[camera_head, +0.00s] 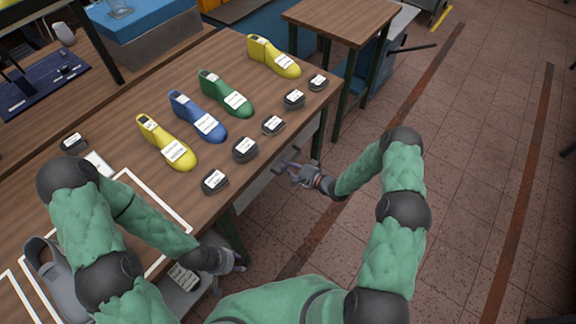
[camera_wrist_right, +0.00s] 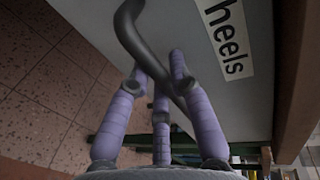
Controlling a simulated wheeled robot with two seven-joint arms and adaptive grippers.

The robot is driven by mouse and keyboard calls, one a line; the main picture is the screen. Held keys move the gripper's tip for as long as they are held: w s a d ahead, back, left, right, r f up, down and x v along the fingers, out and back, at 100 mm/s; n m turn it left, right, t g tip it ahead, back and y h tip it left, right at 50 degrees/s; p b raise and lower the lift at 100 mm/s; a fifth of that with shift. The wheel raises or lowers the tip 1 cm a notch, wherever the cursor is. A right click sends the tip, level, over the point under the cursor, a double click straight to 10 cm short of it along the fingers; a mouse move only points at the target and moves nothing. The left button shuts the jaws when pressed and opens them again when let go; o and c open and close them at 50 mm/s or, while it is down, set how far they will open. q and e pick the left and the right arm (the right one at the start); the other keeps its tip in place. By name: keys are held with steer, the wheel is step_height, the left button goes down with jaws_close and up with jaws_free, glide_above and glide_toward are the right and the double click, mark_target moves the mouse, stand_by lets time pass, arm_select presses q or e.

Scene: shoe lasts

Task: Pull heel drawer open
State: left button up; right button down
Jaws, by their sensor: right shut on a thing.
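The heel drawer shows its grey front (camera_wrist_right: 200,60) in the right wrist view, with a white label reading "heels" (camera_wrist_right: 226,35). A dark curved handle (camera_wrist_right: 135,35) stands out from this front. My right gripper (camera_wrist_right: 165,75) has its purple fingers closed around the handle. In the head view my right gripper (camera_head: 290,167) is beside the table's front edge, below the top. The drawer is mostly hidden under the tabletop there. My left gripper (camera_head: 238,266) is low at the table's front edge, partly hidden by its wrist, and its fingers are too small to judge.
The wooden table (camera_head: 115,110) bears yellow (camera_head: 167,143), blue (camera_head: 198,116), green (camera_head: 226,93) and another yellow (camera_head: 273,56) shoe last, plus several dark labelled round pieces (camera_head: 245,149). A smaller table (camera_head: 340,18) stands behind. The tiled floor (camera_head: 480,150) at right is clear.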

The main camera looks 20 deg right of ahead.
steer(key=shift+s+d, duration=0.1)
steer(key=f+v, duration=0.2)
steer(key=v, duration=0.9)
steer(key=s+f+v, duration=0.1)
steer(key=f+v, duration=0.2)
steer(key=v, duration=0.9)
steer(key=shift+s+d, duration=0.2)
steer(key=shift+d, duration=0.25)
steer(key=c, duration=1.1)
jaws_free()
steer(key=shift+d+r, duration=0.1)
steer(key=v, duration=1.2)
